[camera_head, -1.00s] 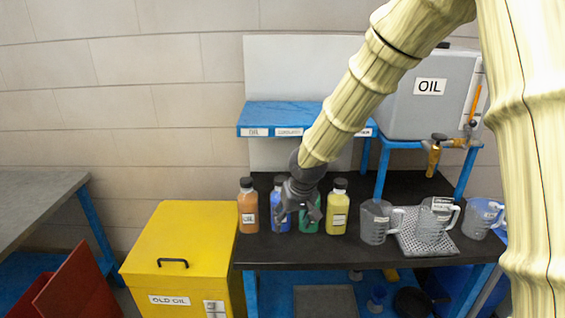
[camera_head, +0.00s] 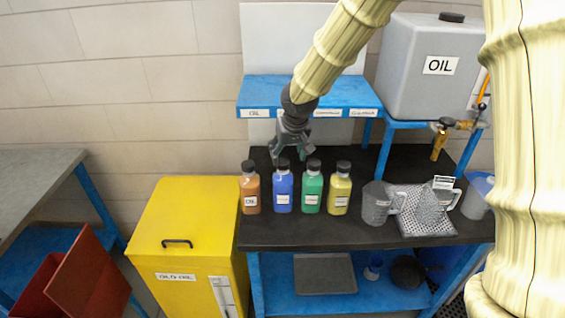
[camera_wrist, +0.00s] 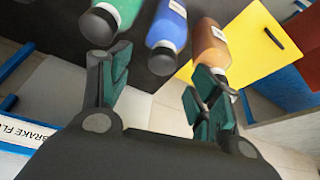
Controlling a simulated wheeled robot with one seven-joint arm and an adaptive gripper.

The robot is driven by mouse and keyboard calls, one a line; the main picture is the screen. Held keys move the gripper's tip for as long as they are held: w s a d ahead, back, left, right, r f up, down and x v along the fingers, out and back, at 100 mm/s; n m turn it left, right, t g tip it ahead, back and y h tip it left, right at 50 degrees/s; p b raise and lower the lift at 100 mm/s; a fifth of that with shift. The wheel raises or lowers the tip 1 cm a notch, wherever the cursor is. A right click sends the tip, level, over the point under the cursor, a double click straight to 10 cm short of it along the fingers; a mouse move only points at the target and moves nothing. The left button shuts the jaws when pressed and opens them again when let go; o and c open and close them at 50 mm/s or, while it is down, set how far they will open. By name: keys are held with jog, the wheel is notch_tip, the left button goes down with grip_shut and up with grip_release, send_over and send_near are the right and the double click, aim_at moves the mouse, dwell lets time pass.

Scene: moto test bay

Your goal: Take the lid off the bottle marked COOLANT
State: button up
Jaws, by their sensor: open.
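Orange (camera_head: 250,192), blue (camera_head: 283,190), green (camera_head: 312,192) and yellow (camera_head: 339,192) bottles stand upright in a row on the dark bench, each with a black lid. The orange one reads OIL; the other labels are too small to read, so I cannot tell which says COOLANT. My gripper (camera_head: 291,155) is open and empty, just above the blue and green bottles in the head view. In the wrist view, the blue bottle's lid (camera_wrist: 164,58) shows between the open fingers. The green bottle's lid (camera_wrist: 99,25) is left, the orange bottle's lid (camera_wrist: 212,57) right.
A blue shelf (camera_head: 300,92) with labels is behind the bottles. Measuring jugs (camera_head: 376,207) and a perforated metal tray (camera_head: 425,212) are at right, below a grey OIL tank (camera_head: 425,85) with a brass tap (camera_head: 439,140). A yellow bin (camera_head: 190,225) stands at left.

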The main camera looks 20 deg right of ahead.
aim_at(283, 162)
jog(key=shift+w+a+f+p, duration=0.15)
jog(key=shift+w+f+p, duration=0.4)
jog(key=shift+f, duration=0.25)
jog(key=shift+w+a+f+p, duration=0.1)
jog(key=shift+w+f+p, duration=0.45)
jog(key=shift+f, duration=0.2)
jog(key=shift+x, duration=0.95)
jog(key=c, duration=0.8)
